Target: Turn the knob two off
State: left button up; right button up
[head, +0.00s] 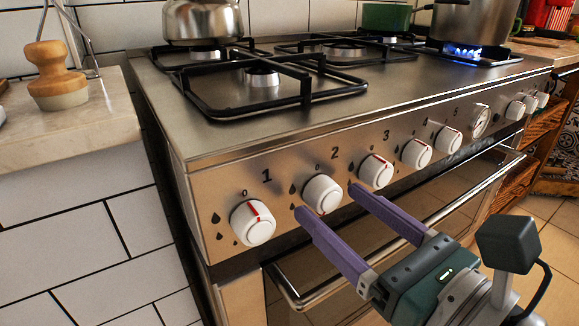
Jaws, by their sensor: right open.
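Knob two (323,194) is a white round knob with a red mark on the stove's front panel, beside the printed number 2. Its red mark looks turned away from upright, though its exact angle is hard to read. My right gripper (328,201) has two purple fingers and comes in from the lower right. It is open, with one fingertip at the lower left of knob two and the other at its right, between it and knob three (375,171). I cannot tell whether the fingers touch the knob. My left gripper is not in view.
Knob one (253,222) is close on the left. More knobs run to the right. The oven door handle (310,297) runs below. A blue flame (460,50) burns under a pot (462,22) at the back right. A kettle (203,20) stands on the hob.

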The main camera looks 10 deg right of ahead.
jog(key=shift+w+a, duration=0.15)
jog(key=shift+w, duration=0.2)
grip_shut()
dwell(0.4)
